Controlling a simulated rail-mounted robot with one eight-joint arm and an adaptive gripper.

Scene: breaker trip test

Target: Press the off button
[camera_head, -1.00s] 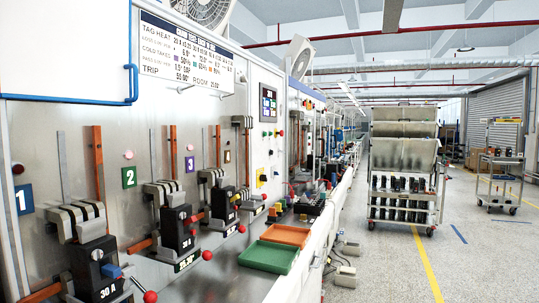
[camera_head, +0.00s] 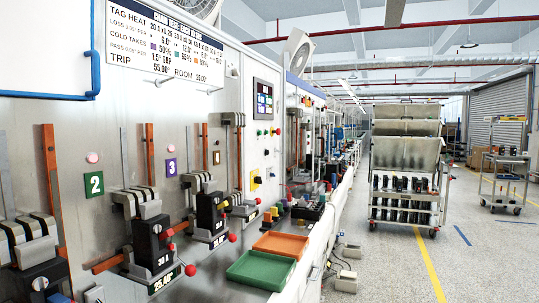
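A control panel (camera_head: 262,150) stands on the wall past the breaker stations, with a small lit screen (camera_head: 263,100). Below the screen is a row of small green and red buttons (camera_head: 268,132); they are too small to read, so I cannot tell which is the off button. My gripper is not in view.
Breakers with levers line the wall, including one at station 2 (camera_head: 151,237) and one at station 3 (camera_head: 209,213). A green tray (camera_head: 262,270) and an orange tray (camera_head: 281,244) lie on the bench.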

